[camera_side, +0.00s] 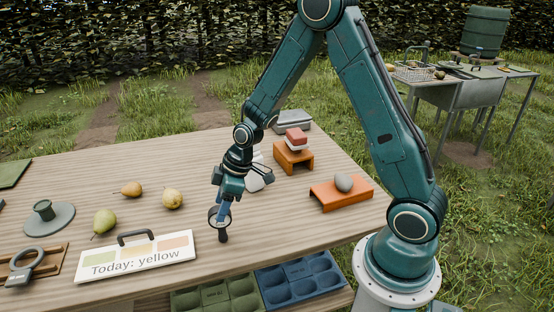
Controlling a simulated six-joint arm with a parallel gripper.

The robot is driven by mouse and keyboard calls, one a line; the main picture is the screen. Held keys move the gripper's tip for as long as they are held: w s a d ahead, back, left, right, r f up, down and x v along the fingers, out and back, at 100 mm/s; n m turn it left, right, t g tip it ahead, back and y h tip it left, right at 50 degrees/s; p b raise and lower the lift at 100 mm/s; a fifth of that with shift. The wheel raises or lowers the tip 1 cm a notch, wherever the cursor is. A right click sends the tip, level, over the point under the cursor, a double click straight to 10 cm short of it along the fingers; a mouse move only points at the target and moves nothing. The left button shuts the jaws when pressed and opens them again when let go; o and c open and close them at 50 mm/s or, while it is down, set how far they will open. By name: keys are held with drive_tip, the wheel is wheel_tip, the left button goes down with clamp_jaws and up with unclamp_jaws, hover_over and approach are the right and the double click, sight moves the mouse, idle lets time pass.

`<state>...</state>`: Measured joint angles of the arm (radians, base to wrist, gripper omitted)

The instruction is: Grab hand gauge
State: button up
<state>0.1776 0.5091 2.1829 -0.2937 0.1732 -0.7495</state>
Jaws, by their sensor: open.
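A ring-shaped tool with a dark handle (223,237), looking like the hand gauge, is at the table's front middle. My gripper (222,204) points down right at its ring, with the jaws open around or just above it. The fingers partly cover the ring, and I cannot tell whether they touch it. Another grey ring-shaped tool (27,262) lies on a brown wooden rack at the front left, far from my gripper.
Orange stands (342,194) hold a grey stone and a red-white block to the right. Green and blue trays (300,283) sit below the front edge.

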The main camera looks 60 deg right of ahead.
drive_tip(key=shift+w+f, duration=0.1)
drive_tip(key=shift+f, duration=0.1)
drive_tip(key=shift+x, duration=2.5)
drive_tip(key=c, duration=1.1)
drive_tip(key=shift+c, duration=0.2)
drive_tip(key=shift+r, duration=0.1)
wheel_tip(320, 180, up, 20)
